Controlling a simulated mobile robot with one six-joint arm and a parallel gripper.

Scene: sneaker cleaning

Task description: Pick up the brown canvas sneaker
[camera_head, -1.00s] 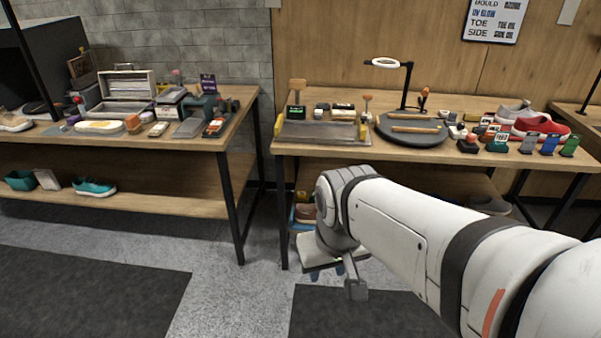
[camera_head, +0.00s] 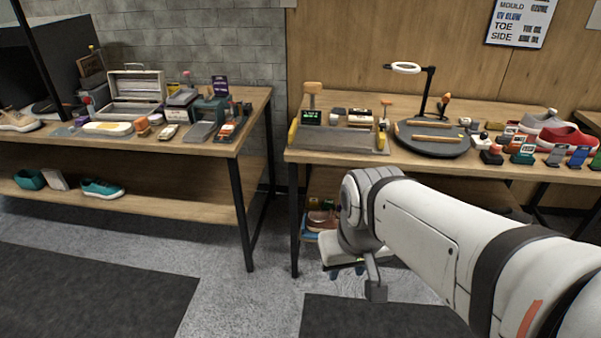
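A brown, shoe-like thing (camera_head: 320,218) sits low under the left end of the right table, partly hidden by my arm. It may be the brown canvas sneaker, but it is too small to be sure. My gripper (camera_head: 360,280) hangs low below the wrist in front of that table, near the brown thing in the picture but closer to the camera. Its fingers are small and partly covered, so I cannot tell whether it is open or shut. A beige shoe (camera_head: 15,121) stands at the left edge on the left table.
The right table (camera_head: 300,157) holds a grey tray (camera_head: 340,138), a round dark turntable (camera_head: 432,147) with a ring lamp, and red and grey shoes (camera_head: 567,137). Teal shoes (camera_head: 102,188) lie on the left table's lower shelf. A floor gap separates the tables' legs.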

